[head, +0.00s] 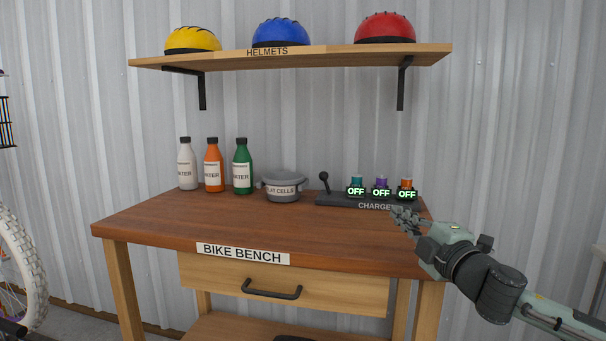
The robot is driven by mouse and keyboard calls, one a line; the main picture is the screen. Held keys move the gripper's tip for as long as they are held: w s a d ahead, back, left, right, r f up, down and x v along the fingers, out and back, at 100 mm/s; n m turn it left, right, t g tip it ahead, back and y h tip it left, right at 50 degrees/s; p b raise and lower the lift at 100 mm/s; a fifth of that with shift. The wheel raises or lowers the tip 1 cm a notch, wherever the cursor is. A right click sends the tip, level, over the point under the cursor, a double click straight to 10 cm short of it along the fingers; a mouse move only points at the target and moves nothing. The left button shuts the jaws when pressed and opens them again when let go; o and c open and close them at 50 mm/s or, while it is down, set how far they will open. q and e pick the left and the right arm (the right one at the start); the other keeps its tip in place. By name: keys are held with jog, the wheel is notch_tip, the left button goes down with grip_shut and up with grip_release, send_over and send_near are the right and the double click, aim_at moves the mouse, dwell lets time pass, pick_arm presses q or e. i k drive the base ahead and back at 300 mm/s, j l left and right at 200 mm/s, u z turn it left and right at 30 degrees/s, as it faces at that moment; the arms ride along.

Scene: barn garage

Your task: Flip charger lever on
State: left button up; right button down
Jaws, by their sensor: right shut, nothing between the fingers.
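The charger (338,201) is a long dark base at the back right of the wooden bench. Its black lever (324,182) with a ball knob stands at the charger's left end, close to upright. Teal, purple and orange cells stand in the charger, each behind a sign reading OFF (381,194). My right gripper (396,217) is shut and empty. It is in front of the charger's right end in the picture and covers part of its label. The lever is well to the left of it. My left gripper is out of view.
A grey pot (283,187) labelled FLAT CELLS stands left of the lever. White, orange and green bottles (213,168) stand further left. A shelf (300,55) with three helmets hangs above. The front of the bench top (230,222) is clear.

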aim_at(323, 175)
jog(key=i+j, duration=0.75)
jog(key=i, duration=0.1)
